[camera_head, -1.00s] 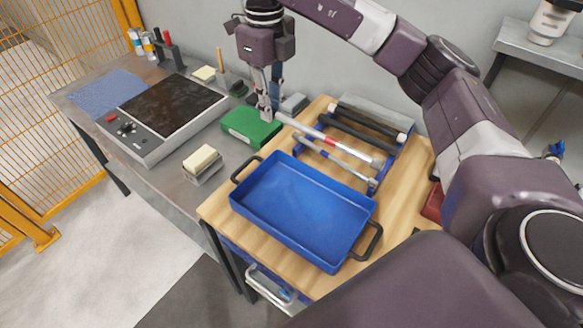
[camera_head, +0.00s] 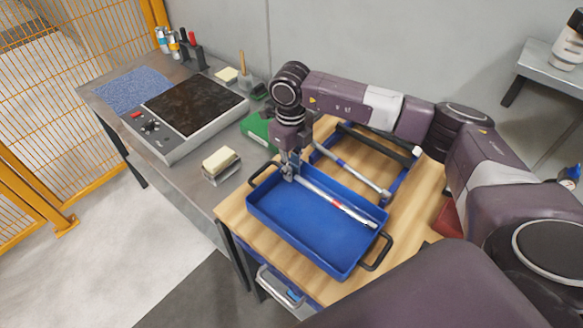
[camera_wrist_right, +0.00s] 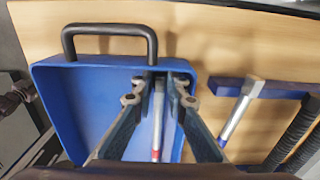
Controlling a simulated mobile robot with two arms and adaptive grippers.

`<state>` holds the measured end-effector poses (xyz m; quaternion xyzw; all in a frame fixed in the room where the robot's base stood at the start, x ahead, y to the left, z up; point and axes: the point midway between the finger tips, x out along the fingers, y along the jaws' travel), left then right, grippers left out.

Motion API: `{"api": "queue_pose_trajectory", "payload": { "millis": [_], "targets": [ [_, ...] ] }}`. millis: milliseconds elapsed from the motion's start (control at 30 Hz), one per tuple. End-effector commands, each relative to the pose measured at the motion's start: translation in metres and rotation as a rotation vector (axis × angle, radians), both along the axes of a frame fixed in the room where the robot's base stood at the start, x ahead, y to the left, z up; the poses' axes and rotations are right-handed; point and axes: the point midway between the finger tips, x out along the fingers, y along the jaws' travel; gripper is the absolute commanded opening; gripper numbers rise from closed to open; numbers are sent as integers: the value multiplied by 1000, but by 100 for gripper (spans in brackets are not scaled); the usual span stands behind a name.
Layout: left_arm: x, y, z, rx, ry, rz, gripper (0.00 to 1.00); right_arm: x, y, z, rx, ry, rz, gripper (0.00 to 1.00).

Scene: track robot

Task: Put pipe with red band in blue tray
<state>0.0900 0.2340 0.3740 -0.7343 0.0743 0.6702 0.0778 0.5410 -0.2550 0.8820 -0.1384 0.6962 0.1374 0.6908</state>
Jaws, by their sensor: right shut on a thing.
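The pipe with the red band (camera_head: 345,209) is a silvery tube. My right gripper (camera_head: 289,174) is shut on its left end. The pipe is over the far part of the blue tray (camera_head: 290,240), within its walls in the head view; I cannot tell whether it touches the floor of the tray. In the right wrist view the pipe (camera_wrist_right: 157,125) shows between the fingers of my right gripper (camera_wrist_right: 158,88), over the blue tray (camera_wrist_right: 75,110), its red band near the lower edge. My left gripper is not in view.
A blue rack (camera_head: 398,182) behind the tray holds another silvery pipe (camera_head: 352,167) and dark pipes. The tray has dark handles at both ends. A green box (camera_head: 256,128) and a yellow sponge block (camera_head: 220,160) stand to the left.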

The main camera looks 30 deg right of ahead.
Motion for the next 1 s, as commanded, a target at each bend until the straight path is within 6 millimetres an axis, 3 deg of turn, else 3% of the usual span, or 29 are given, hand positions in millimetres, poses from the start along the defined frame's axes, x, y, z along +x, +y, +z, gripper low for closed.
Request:
{"api": "queue_pose_trajectory", "payload": {
  "millis": [333,367,433,767,1000],
  "targets": [
    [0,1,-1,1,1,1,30,0,0,-7,1,-2,0,0],
    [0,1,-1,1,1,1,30,0,0,-8,1,-2,0,14],
    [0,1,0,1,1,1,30,0,0,-7,1,-2,0,21],
    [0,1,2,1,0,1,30,1,0,-3,1,-3,0,21],
    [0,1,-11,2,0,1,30,3,0,33,1,-8,0,21]
  ]
}}
